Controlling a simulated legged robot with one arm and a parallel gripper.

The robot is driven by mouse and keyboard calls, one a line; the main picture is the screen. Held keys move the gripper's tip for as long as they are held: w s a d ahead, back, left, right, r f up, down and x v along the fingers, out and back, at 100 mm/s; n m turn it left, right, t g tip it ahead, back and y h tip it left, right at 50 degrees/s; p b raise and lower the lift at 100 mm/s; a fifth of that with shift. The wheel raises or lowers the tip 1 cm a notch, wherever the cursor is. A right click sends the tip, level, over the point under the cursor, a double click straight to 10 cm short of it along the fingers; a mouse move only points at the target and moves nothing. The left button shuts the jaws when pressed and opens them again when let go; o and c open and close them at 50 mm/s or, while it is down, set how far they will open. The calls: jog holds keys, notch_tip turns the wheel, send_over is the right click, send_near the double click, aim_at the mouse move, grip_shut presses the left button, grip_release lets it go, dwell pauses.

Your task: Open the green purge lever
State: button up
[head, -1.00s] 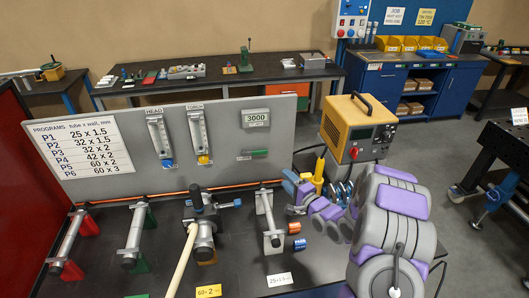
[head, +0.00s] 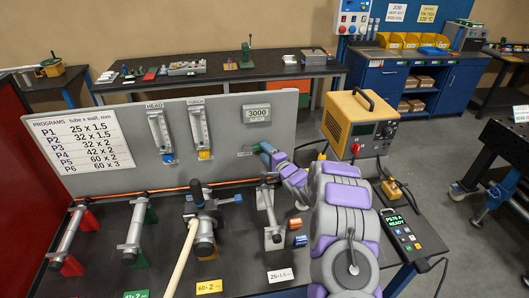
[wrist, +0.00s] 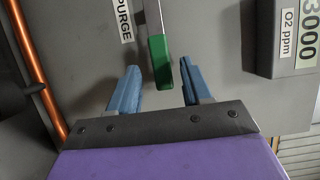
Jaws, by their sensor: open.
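The green purge lever (wrist: 160,62) shows in the wrist view on the grey panel, beside a white label reading PURGE (wrist: 122,18). Its green grip hangs from a thin metal stem. My gripper (wrist: 155,78) is open, with one blue finger on each side of the grip's end, apart from it in the picture. I cannot tell how deep the grip sits between the fingers.
The O2 ppm display box (wrist: 287,38) sticks out right of the lever, and an orange pipe (wrist: 38,70) runs at the left. Below the panel stand several tube clamps, such as the one at the left (head: 70,232). A yellow power unit (head: 361,124) stands right of my arm.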

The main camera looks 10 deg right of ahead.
jog(key=shift+w+a, duration=0.2)
jog(key=shift+w, duration=0.3)
jog(key=shift+c, duration=0.3)
grip_shut()
jog(key=shift+f, duration=0.1)
